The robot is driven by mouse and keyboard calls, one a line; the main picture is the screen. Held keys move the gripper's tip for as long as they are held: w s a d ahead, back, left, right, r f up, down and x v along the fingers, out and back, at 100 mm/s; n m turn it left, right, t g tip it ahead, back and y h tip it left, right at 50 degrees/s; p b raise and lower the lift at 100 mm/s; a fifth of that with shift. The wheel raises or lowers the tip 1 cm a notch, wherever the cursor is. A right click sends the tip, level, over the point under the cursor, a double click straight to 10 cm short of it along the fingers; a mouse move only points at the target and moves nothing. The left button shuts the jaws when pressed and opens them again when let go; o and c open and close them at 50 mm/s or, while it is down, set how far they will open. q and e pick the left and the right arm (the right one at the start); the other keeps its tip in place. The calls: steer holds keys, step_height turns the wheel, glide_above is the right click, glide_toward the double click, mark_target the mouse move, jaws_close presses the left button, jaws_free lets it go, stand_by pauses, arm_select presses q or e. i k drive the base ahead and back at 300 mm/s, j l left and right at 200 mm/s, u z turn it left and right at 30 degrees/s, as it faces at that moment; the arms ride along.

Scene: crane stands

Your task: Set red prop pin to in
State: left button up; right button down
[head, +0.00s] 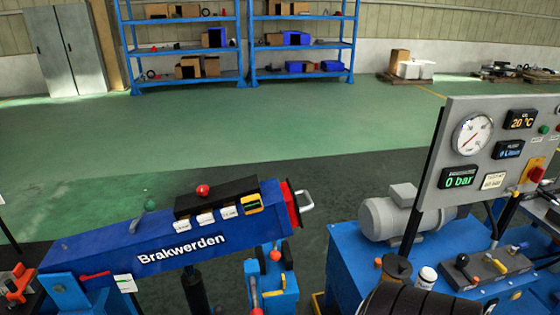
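A blue crane boom (165,240) lettered "Brakwerden" lies across the lower left of the head view, rising slightly to the right. Several red parts show, and I cannot tell which is the prop pin. A red ball knob (203,190) sits on the black box on top of the boom. A red ball (275,256) shows on the blue post below the boom's right end. A flat red piece (95,276) lies along the boom's lower left. Whether any pin is in or out cannot be seen. I make out neither of my grippers.
A blue bench (345,262) with a grey motor (393,215) stands at the right. A gauge panel (440,205) reading 0 bar rises above it. A dark rounded shape (420,302) fills the bottom edge there. Open green floor and blue shelves (245,75) lie behind.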

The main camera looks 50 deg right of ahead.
mark_target(257, 310)
steer(key=z, duration=1.45)
